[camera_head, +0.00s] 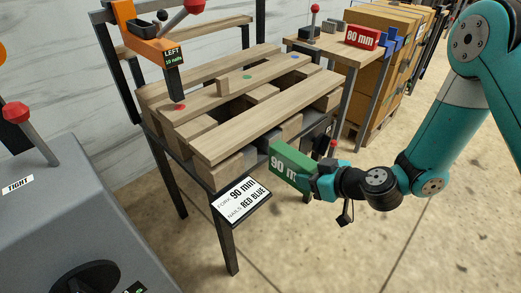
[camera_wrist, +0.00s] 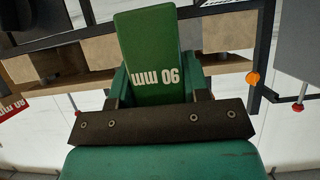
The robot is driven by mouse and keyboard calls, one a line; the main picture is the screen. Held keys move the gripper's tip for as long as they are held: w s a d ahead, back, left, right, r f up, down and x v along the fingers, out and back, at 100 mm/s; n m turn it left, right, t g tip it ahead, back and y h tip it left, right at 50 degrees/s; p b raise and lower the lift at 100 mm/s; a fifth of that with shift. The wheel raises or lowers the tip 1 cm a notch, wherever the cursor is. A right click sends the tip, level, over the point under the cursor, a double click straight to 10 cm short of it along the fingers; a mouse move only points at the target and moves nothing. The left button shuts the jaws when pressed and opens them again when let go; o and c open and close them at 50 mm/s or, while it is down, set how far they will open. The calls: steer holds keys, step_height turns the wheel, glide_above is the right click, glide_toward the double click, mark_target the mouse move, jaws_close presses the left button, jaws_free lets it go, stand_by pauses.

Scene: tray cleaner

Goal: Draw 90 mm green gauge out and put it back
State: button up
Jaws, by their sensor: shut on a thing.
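The green 90 mm gauge (camera_head: 288,163) is a block with white lettering, at the front right side of the wooden pallet (camera_head: 252,130). My gripper (camera_head: 318,181) is shut on its near end. In the wrist view the gauge (camera_wrist: 150,50) points away from the jaws (camera_wrist: 160,98) toward the pallet's edge, its lettering upside down. I cannot tell whether its far end sits inside the pallet's opening. A sign (camera_head: 241,200) on the stand below reads fork 90 mm, nails red blue.
A red 80 mm gauge (camera_head: 362,37) lies on a side table (camera_head: 335,48) behind. An orange nailer (camera_head: 158,38) marked LEFT hangs over the pallet. A grey console (camera_head: 70,210) with a red-knobbed lever stands at left. Cardboard boxes (camera_head: 385,25) stand at back right. The floor in front is clear.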

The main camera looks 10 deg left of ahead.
steer(key=shift+s+d, duration=0.1)
stand_by(0.3)
steer(key=shift+r+b+v, duration=0.15)
steer(key=shift+b+v, duration=0.3)
steer(key=shift+v, duration=0.75)
steer(key=shift+r+b+v, duration=0.2)
steer(key=shift+b+v, duration=0.25)
steer(key=shift+v, duration=0.8)
